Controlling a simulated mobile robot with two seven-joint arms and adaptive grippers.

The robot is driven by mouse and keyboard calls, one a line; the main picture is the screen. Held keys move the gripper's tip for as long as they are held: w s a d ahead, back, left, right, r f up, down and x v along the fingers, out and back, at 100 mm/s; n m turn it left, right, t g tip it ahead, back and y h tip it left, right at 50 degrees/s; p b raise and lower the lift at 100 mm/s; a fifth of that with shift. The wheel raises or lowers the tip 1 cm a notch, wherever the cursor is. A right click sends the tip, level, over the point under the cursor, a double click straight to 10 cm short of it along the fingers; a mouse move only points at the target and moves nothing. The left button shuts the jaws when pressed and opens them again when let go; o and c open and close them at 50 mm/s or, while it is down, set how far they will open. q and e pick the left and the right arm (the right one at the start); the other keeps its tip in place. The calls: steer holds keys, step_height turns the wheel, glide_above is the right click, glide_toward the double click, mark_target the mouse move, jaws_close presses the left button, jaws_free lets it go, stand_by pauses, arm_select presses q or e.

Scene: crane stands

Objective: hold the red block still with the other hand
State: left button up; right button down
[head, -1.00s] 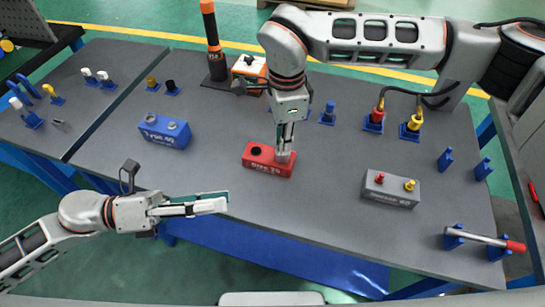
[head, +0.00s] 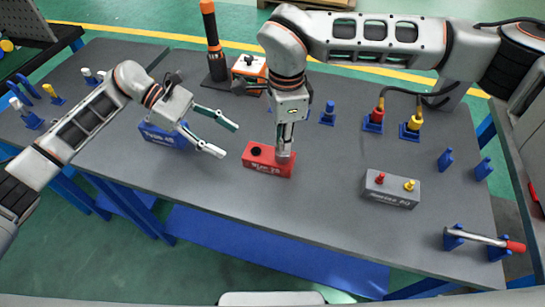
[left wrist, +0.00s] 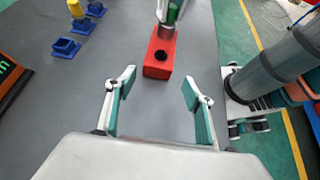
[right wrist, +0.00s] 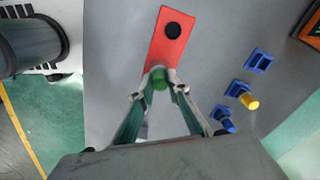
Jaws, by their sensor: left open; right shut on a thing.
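The red block (head: 262,167) lies on the grey table near its middle, with one open black hole toward its left end. My right gripper (head: 285,147) points down over the block's right end and is shut on a grey cylinder with a green top (right wrist: 160,78). The cylinder stands at the block's right end; how deep it sits I cannot tell. My left gripper (head: 230,141) is open and empty, left of the red block and apart from it. In the left wrist view the red block (left wrist: 158,65) lies ahead, roughly between the open fingers.
A blue block (head: 160,138) lies partly hidden behind my left gripper. A grey block with red and yellow plugs (head: 391,193) stands at the right. An orange box (head: 249,66) and a black and orange post (head: 211,40) stand at the back. The table front of the red block is clear.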

mark_target(246, 149)
arm_select(q)
steer(key=shift+w+a+r+y, duration=0.3)
steer(key=shift+w+a+r, duration=0.1)
steer(key=shift+w, duration=0.1)
steer(key=shift+x, duration=4.45)
steer(key=shift+s, duration=0.15)
steer(key=c, duration=1.2)
